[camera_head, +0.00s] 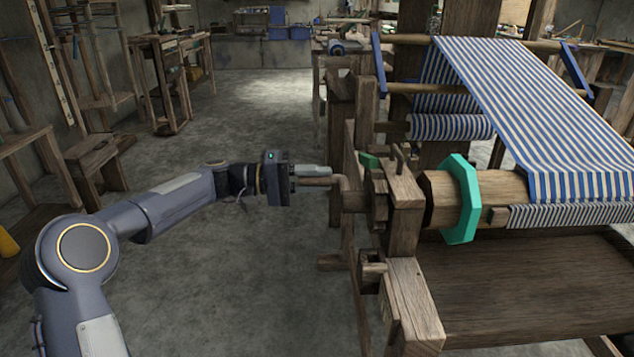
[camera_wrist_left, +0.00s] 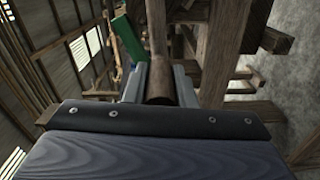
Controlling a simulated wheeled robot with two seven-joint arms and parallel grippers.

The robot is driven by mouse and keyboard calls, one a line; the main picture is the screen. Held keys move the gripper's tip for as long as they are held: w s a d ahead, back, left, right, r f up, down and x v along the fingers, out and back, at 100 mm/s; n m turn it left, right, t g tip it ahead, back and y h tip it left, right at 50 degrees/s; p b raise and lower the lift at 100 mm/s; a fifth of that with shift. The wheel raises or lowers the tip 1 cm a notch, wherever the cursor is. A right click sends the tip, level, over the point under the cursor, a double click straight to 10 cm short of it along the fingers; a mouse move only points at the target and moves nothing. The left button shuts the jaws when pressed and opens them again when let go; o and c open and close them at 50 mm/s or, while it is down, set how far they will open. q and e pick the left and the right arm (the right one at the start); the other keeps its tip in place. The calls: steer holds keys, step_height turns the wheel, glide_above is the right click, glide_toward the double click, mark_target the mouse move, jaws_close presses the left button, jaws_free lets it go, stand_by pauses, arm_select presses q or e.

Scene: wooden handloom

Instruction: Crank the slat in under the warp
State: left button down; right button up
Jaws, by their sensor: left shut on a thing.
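My left gripper (camera_head: 312,176) is shut on the wooden crank handle (camera_head: 340,184) at the left end of the loom's front beam. The handle (camera_wrist_left: 160,84) also shows between my two fingers in the left wrist view. The round wooden beam (camera_head: 493,188) carries a green many-sided collar (camera_head: 461,199). Blue-and-white striped warp (camera_head: 535,95) comes down over the beam. A thin striped-edged strip, perhaps the slat (camera_head: 560,215), lies along the beam's front face, its left end bare wood. Whether it is under the warp I cannot tell clearly. My right gripper is out of view.
A wooden loom post (camera_head: 404,205) stands just right of the handle, with a lower wooden board (camera_head: 530,280) in front of the beam. A striped cloth roll (camera_head: 450,126) sits behind. The floor (camera_head: 250,120) left of the loom is clear.

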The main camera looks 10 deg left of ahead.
arm_select(q)
steer(key=shift+r, duration=0.65)
steer(key=c, duration=1.2)
jaws_free()
steer(key=shift+f, duration=0.1)
steer(key=shift+a, duration=0.1)
steer(key=s+a+p, duration=0.1)
steer(key=a+p, duration=0.1)
steer(key=a, duration=0.5)
steer(key=shift+s+a, duration=0.3)
steer(key=shift+s, duration=0.05)
